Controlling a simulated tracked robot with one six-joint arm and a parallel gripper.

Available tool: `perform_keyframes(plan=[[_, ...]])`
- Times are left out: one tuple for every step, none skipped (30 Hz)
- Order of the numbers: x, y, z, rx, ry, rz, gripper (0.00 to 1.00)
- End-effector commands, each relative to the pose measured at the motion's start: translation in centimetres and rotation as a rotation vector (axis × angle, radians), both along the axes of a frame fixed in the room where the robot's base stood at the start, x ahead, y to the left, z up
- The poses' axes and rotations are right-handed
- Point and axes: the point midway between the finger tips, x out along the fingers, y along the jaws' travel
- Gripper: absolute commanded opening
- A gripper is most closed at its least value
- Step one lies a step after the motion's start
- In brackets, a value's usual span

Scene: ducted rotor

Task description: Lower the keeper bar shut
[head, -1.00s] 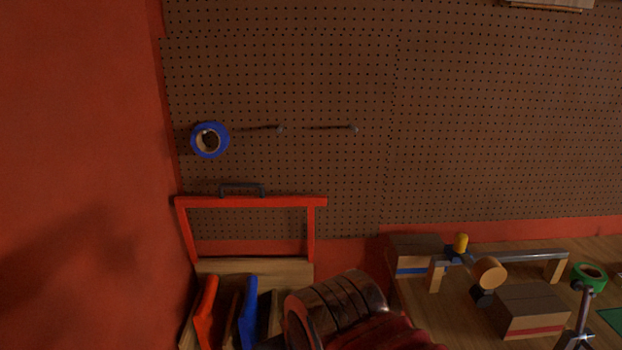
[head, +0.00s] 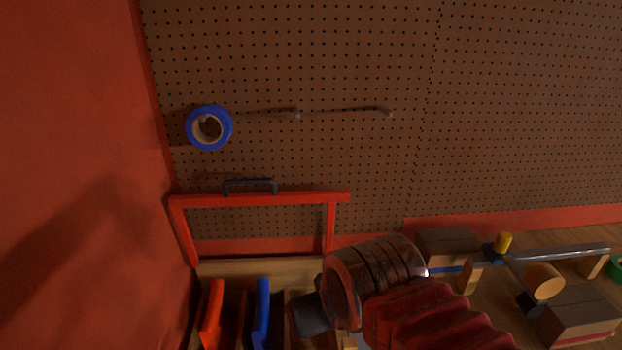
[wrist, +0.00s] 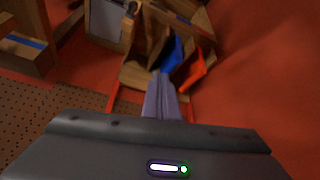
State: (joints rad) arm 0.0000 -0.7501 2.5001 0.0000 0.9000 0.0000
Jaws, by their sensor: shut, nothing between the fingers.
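The keeper bar (head: 262,199) is a red frame with a dark handle (head: 250,186) on its top rail. It stands raised behind a wooden rack (head: 262,271) at lower left in the head view. A red piece (head: 212,315) and a blue piece (head: 262,312) stand in the rack. My gripper (head: 308,318) is low, to the right of the blue piece and below the raised bar, apart from the handle. In the wrist view its fingers (wrist: 163,86) are shut and empty, pointing towards the rack with its blue piece (wrist: 172,55) and red piece (wrist: 194,72).
A roll of blue tape (head: 209,128) hangs on the pegboard (head: 330,60), beside long pegs. A red wall (head: 70,150) stands close on the left. Wooden blocks (head: 580,318) and a metal rail (head: 565,252) occupy the bench at right. The space before the pegboard is clear.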

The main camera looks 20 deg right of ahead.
Motion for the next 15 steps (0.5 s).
perform_keyframes(plan=[[0.0,0.0,0.0,0.0,0.0,0.0,0.0],[0.0,0.0,0.0,0.0,0.0,0.0,0.0],[0.0,0.0,0.0,0.0,0.0,0.0,0.0],[0.0,0.0,0.0,0.0,0.0,0.0,0.0],[0.0,0.0,0.0,0.0,0.0,0.0,0.0],[0.0,0.0,0.0,0.0,0.0,0.0,0.0],[0.0,0.0,0.0,0.0,0.0,0.0,0.0],[0.0,0.0,0.0,0.0,0.0,0.0,0.0],[0.1,0.0,0.1,0.0,0.0,-0.001,0.0],[0.2,0.0,0.2,0.0,0.0,-0.002,0.0],[0.3,-0.1,0.3,0.001,0.0,-0.003,0.0],[0.5,-0.1,0.6,0.001,0.0,-0.005,0.0],[0.7,-0.2,0.8,0.001,0.001,-0.008,0.0],[1.0,-0.2,1.0,0.0,0.002,-0.011,0.0],[1.5,-0.3,1.4,0.001,0.003,-0.017,0.0]])
